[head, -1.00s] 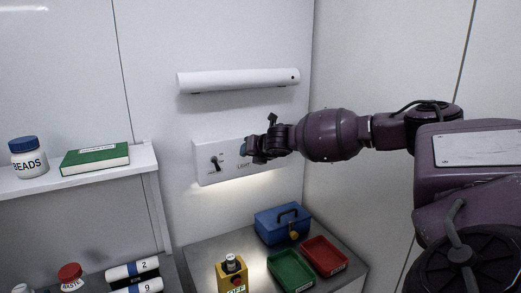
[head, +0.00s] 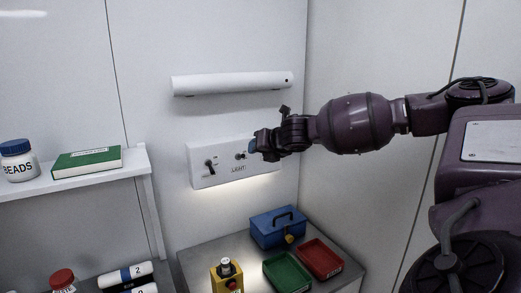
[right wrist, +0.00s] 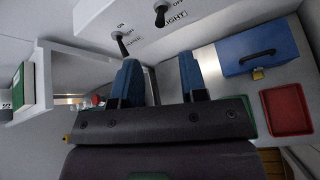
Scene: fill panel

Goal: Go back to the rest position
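My right gripper (head: 258,147) is in front of the right end of a white switch panel (head: 222,178), with its arm coming in from the right. In the right wrist view its two blue fingers stand apart with nothing between them (right wrist: 160,82). The panel carries a left toggle switch (head: 210,167) and a right toggle switch (head: 241,155) above the label LIGHT. Both also show in the right wrist view, the left toggle (right wrist: 122,44) and the light toggle (right wrist: 161,15), beyond the fingertips and apart from them. My left gripper is in neither view.
A white tube lamp (head: 232,84) is above the panel. Below are a blue box (head: 270,232), a green tray (head: 270,273), a red tray (head: 335,269) and a yellow button box (head: 221,284). A left shelf (head: 85,186) holds a beads jar and green book.

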